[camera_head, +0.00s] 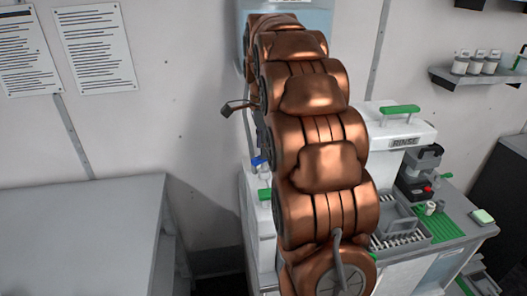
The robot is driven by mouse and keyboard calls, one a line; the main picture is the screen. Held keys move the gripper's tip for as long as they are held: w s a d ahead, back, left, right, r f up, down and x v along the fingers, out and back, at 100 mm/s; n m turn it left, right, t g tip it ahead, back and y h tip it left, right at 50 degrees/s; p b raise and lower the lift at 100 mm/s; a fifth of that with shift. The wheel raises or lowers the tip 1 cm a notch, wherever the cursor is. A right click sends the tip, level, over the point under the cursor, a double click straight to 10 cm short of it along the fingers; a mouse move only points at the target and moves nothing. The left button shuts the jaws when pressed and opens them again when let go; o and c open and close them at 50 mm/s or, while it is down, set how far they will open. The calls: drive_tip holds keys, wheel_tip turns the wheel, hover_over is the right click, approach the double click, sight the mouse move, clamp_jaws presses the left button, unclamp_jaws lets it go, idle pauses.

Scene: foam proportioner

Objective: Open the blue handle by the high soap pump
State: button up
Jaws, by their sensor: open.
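My copper-coloured arm runs up the middle of the picture and covers much of the station behind it. Only a dark, bent finger part of my gripper (238,106) shows, sticking out to the left of the arm; the rest is hidden. It is spread outward, and no object shows in it. A small blue handle (258,162) shows at the arm's left edge, below the gripper part. It is partly hidden, and its exact position is hard to tell. The soap pump cannot be made out behind the arm.
A green handle (264,193) sits just below the blue one. A white rinse unit (390,130) with a green top handle stands right of my arm. A green mat (430,222) lies on the counter. A bare grey cabinet top (75,235) is at left.

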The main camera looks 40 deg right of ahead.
drive_tip(key=shift+r+b, duration=0.9)
drive_tip(key=shift+r, duration=1.7)
drive_tip(key=shift+s+a+f+n+b, duration=0.2)
drive_tip(key=shift+a+n, duration=0.1)
drive_tip(key=shift+a, duration=0.15)
drive_tip(key=shift+s+a+f+n+b, duration=0.1)
drive_tip(key=shift+s+a+f+n, duration=0.1)
drive_tip(key=shift+a+n, duration=0.15)
drive_tip(key=s+a+f+n+g+b, duration=0.1)
drive_tip(key=s+a+f+n+b, duration=0.7)
drive_tip(key=s+a+f+n, duration=0.9)
drive_tip(key=s+a+f, duration=0.2)
drive_tip(key=s, duration=0.3)
drive_tip(key=shift+w+a, duration=0.1)
drive_tip(key=shift+w, duration=0.05)
